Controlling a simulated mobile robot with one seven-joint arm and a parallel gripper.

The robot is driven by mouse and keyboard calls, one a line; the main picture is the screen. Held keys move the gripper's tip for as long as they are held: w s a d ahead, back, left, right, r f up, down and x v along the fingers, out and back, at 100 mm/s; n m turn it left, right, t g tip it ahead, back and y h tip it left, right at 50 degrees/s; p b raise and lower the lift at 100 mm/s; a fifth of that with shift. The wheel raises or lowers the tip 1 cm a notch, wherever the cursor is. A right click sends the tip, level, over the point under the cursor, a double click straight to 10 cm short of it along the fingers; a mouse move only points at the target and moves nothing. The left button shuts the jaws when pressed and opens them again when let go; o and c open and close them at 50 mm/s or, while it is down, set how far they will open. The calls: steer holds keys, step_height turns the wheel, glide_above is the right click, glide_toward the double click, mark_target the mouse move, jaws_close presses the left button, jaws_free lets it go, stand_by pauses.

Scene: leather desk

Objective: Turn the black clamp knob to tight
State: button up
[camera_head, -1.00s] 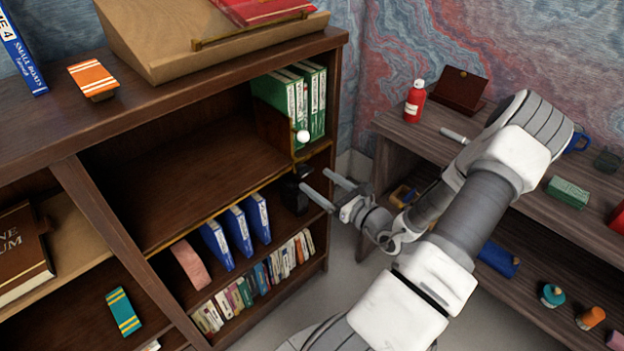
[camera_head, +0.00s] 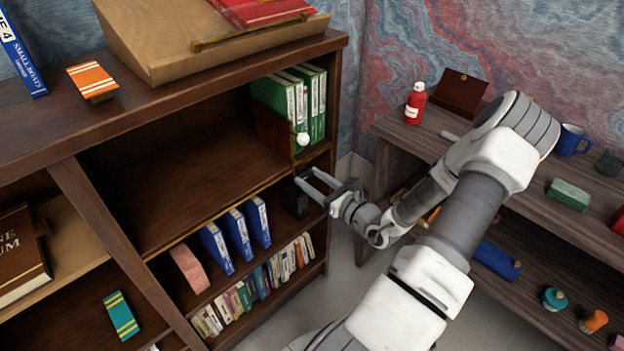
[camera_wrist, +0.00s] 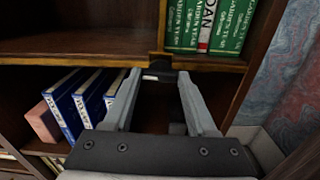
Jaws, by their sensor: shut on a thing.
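The black clamp knob (camera_wrist: 158,66) sits at the front edge of the shelf, under the brass rail, in the wrist view. My gripper (camera_wrist: 159,79) has one finger on each side of it and is shut on it. In the head view my gripper (camera_head: 305,176) reaches the shelf edge at the right end of the bookcase, and its fingertips largely hide the knob there. I cannot tell the knob's turn angle.
Green binders (camera_head: 312,95) stand on the shelf above my gripper. Blue books (camera_head: 239,232) and a black object (camera_head: 294,199) are on the shelf below. A side desk (camera_head: 395,131) with a red bottle (camera_head: 415,103) is at the right. The middle of the upper shelf is clear.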

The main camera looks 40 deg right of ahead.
steer(key=shift+c, duration=0.8)
steer(key=shift+r+m+p, duration=0.15)
steer(key=shift+m+p, duration=0.15)
steer(key=shift+p, duration=0.3)
steer(key=m+p, duration=0.2)
steer(key=shift+r+p, duration=0.15)
steer(key=shift+p, duration=0.2)
steer(key=m+p, duration=0.7)
steer(key=m, duration=0.3)
steer(key=shift+f+p, duration=0.2)
steer(key=shift+p, duration=0.15)
steer(key=m+p, duration=0.1)
steer(key=m, duration=0.4)
steer(key=shift+f+p, duration=0.1)
steer(key=shift+p, duration=0.25)
steer(key=o, duration=1.4)
steer(key=shift+c, duration=0.2)
